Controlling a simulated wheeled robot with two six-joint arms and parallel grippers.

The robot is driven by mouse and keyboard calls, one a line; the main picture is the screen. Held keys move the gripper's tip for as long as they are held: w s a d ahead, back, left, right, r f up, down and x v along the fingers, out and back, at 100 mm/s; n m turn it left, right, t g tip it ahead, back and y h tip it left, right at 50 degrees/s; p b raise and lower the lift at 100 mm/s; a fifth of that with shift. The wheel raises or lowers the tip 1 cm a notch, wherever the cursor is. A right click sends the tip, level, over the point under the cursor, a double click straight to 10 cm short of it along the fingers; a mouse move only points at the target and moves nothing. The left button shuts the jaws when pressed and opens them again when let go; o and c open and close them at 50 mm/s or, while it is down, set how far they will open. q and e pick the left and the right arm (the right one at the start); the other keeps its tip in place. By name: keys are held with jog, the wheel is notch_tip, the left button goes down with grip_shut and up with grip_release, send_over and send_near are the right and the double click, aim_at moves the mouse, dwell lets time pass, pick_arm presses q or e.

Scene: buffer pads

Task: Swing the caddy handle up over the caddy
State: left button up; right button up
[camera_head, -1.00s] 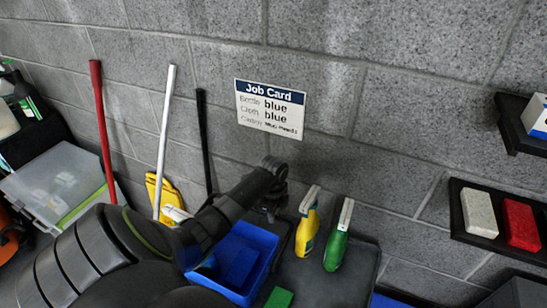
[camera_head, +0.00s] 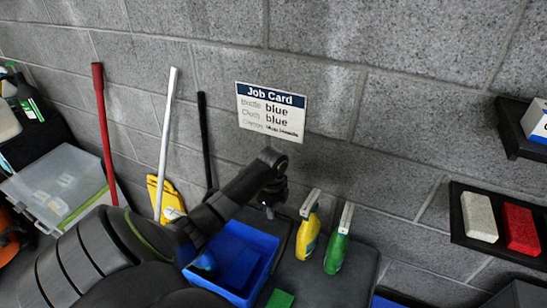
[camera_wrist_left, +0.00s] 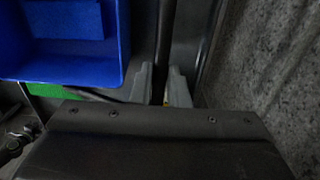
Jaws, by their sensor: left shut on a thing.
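The caddy is an open blue box (camera_head: 268,243) on a dark surface below the wall, with blue items inside. It also shows at the upper left of the left wrist view (camera_wrist_left: 125,45). My left gripper (camera_head: 270,209) is just behind the caddy's far side in the head view. In the left wrist view its grey fingertips (camera_wrist_left: 163,88) are shut on a dark bar (camera_wrist_left: 167,40), apparently the caddy handle, which runs beside the caddy wall. The handle's full shape is hidden in the head view. My right gripper is not in view.
A yellow spray bottle (camera_head: 307,232) and a green spray bottle (camera_head: 337,245) stand right of the caddy. A green block (camera_head: 280,299) lies in front. The grey block wall (camera_head: 400,140) rises close behind. Red, white and black poles lean at left.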

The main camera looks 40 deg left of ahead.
pick_arm(q)
jog(key=shift+s+r, duration=0.15)
jog(key=shift+r, duration=0.1)
jog(key=shift+s+d+r, duration=0.15)
jog(key=shift+s+r, duration=0.25)
jog(key=shift+r, duration=0.3)
jog(key=shift+s+d+r, duration=0.15)
jog(key=shift+s+r, duration=0.2)
jog(key=shift+r, duration=0.3)
jog(key=shift+s+r, duration=0.1)
jog(key=shift+s+d+r, duration=0.2)
jog(key=shift+s+r, duration=0.3)
jog(key=shift+r, duration=0.1)
jog(key=shift+s+d+r, duration=0.15)
jog(key=shift+s+r, duration=0.35)
jog(key=shift+r, duration=0.05)
jog(key=s+d+r, duration=0.1)
jog(key=s+r, duration=0.1)
jog(key=s, duration=0.3)
jog(key=s+d+r, duration=0.2)
jog(key=s, duration=0.4)
jog(key=shift+s+d+r, duration=0.2)
jog(key=shift+d+r, duration=0.1)
dwell(0.3)
